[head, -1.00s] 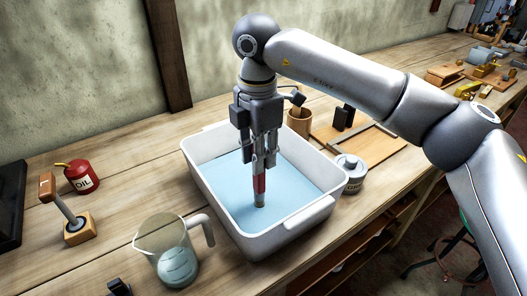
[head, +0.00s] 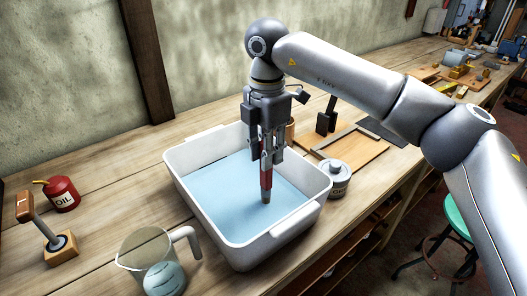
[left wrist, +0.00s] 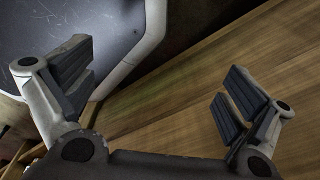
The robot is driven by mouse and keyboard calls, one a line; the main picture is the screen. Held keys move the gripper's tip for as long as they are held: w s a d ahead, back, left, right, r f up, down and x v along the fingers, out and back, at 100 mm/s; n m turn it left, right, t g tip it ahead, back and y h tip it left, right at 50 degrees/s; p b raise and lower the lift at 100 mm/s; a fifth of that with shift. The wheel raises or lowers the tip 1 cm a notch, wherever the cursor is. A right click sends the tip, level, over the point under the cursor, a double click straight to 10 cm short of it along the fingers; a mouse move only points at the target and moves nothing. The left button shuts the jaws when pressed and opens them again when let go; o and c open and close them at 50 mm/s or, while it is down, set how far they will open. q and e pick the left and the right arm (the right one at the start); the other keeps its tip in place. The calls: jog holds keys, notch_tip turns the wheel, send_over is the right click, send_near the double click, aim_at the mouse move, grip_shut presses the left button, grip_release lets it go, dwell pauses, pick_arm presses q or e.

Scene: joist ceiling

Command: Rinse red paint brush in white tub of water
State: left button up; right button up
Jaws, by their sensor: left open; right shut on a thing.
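The white tub (head: 180,178) stands on the workbench and holds light blue water (head: 225,190). My right gripper (head: 267,150) points down over the tub and is shut on the red paint brush (head: 266,180). The brush is upright, with its red part below the fingers and its brownish lower end at or just above the water; I cannot tell whether it touches. My left gripper (left wrist: 160,100) shows only in the left wrist view, open and empty, with a wooden surface behind its fingers.
A clear measuring jug (head: 155,262) stands in front of the tub. A red oil can (head: 62,194) and a wood-based tool (head: 58,247) are at the left. A grey metal tin (head: 335,180) is close to the tub's right side, and a wooden board (head: 360,155) lies behind it.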

jog(key=s+a+b, duration=0.1)
jog(key=s+a, duration=0.2)
jog(key=a, duration=0.2)
jog(key=shift+s, duration=0.25)
jog(key=w+d, duration=0.3)
jog(key=d, duration=0.2)
jog(key=shift+w, duration=0.25)
jog(key=shift+r, duration=0.15)
notch_tip(320, 180, up, 16)
jog(key=p, duration=1)
dwell(0.3)
dwell(1.1)
